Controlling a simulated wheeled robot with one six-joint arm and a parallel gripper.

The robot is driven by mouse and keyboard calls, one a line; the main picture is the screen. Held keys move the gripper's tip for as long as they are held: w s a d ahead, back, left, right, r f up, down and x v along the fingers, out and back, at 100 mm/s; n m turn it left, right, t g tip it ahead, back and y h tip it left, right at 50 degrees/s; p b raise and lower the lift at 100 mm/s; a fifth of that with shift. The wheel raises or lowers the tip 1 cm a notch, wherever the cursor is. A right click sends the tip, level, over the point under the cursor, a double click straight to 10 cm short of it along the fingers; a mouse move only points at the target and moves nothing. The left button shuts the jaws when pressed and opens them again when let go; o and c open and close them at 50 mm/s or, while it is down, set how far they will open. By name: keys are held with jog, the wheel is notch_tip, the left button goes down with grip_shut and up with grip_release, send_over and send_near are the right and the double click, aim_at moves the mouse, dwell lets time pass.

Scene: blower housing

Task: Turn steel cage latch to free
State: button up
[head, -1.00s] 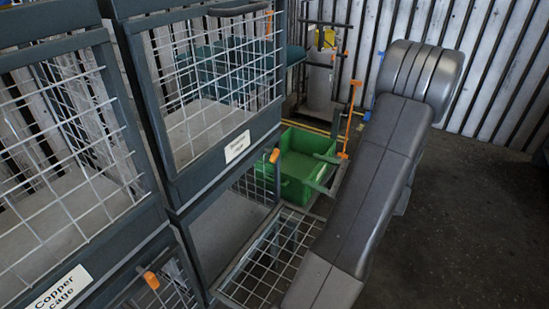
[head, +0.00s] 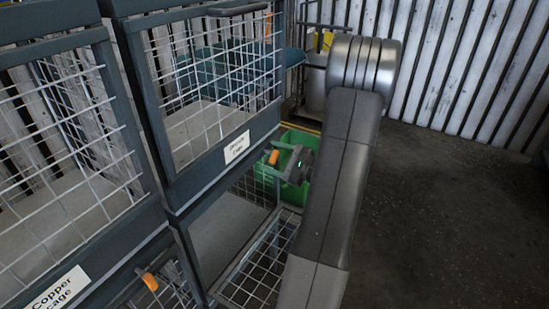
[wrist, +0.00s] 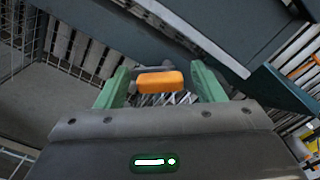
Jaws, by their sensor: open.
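An orange latch handle (head: 274,157) sits at the right corner of the cage stack, just under a labelled wire cage (head: 236,147); that label is too blurred to read. In the wrist view the orange handle (wrist: 160,82) lies between the two green fingers of my gripper (wrist: 160,72). The fingers are open, with a gap showing on each side of the handle. In the head view my gripper (head: 285,163) is beside the latch, on its right. A second orange latch (head: 150,281) is at the lower left, beside the cage labelled Copper cage (head: 60,290).
A wire mesh panel (head: 262,262) juts out low below the latch, left of my arm. A green bin (head: 293,195) stands on the floor behind my gripper. A corrugated wall (head: 470,70) closes the back. The dark floor on the right is clear.

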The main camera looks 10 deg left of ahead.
jog(key=c, duration=1)
jog(key=shift+r+m+p, duration=0.1)
jog(key=shift+m+p, duration=0.2)
jog(key=m+p, duration=0.3)
jog(key=p, duration=0.1)
jog(key=shift+r+m, duration=0.25)
jog(key=shift+m, duration=0.15)
jog(key=shift+s+m+p, duration=0.1)
jog(key=shift+m+p, duration=1.05)
jog(key=shift+m, duration=0.35)
jog(key=shift+f, duration=0.1)
jog(key=o, duration=1)
